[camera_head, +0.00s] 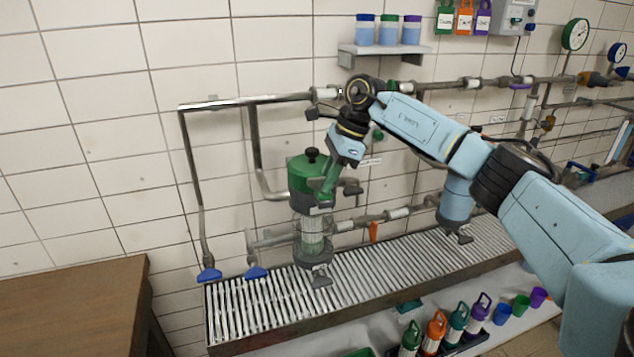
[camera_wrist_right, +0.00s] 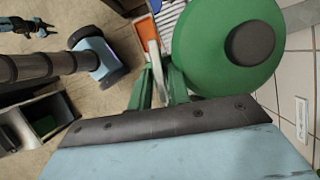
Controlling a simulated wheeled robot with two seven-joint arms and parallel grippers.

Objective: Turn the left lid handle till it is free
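The left strainer has a green lid (camera_head: 302,172) with a dark knob (camera_head: 312,154) on top and a clear ribbed body (camera_head: 313,232) below. The lid fills the upper right of the right wrist view (camera_wrist_right: 205,60). My right gripper (camera_head: 329,186) reaches down to the lid's right side. In the wrist view its green fingers (camera_wrist_right: 158,84) are beside the lid, with a pale bar (camera_wrist_right: 154,60) showing between them. I cannot tell whether they press on it. The lid handle is not clearly seen in the head view. My left gripper is out of view.
The strainer stands over a slatted metal grate (camera_head: 350,284). Pipes (camera_head: 255,100) run along the tiled wall, below a shelf (camera_head: 385,53) of cups. A brown table (camera_head: 70,300) is at the left. Coloured bottles (camera_head: 436,330) stand below the grate.

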